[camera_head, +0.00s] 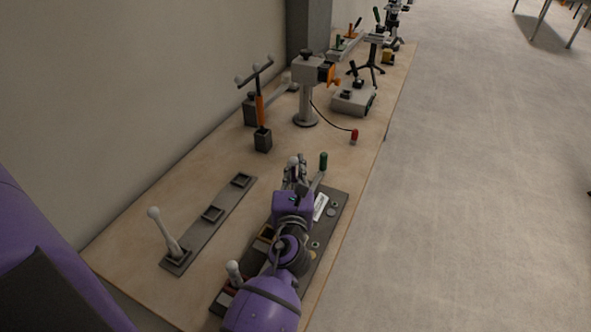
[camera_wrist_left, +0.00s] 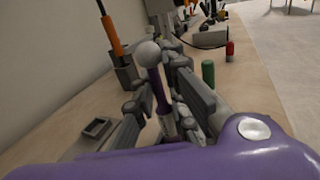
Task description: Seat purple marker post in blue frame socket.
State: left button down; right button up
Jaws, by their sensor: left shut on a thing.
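The purple marker post (camera_wrist_left: 160,92) has a white ball on top and stands between the fingers of my left gripper (camera_wrist_left: 166,108) in the left wrist view. My left gripper (camera_head: 296,176) is shut on it, and the white ball shows just above the fingers in the head view. The gripper is over the far part of a dark board (camera_head: 333,208). The post's lower end is hidden by the fingers and wrist, so I cannot tell if it touches anything. I cannot make out a blue frame socket; my arm covers much of the board. My right gripper is not in view.
A grey strip (camera_head: 197,235) holds a tilted white-topped post (camera_head: 163,232) and two empty sockets. Another white-topped post (camera_head: 234,272) stands at the board's near end. A post stand (camera_head: 306,118) is farther back.

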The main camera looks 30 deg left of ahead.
pick_arm(q)
jog(key=c, duration=1.7)
grip_release()
jog(key=shift+r, duration=0.1)
notch_tip(320, 180, up, 10)
jog(key=shift+f, duration=0.1)
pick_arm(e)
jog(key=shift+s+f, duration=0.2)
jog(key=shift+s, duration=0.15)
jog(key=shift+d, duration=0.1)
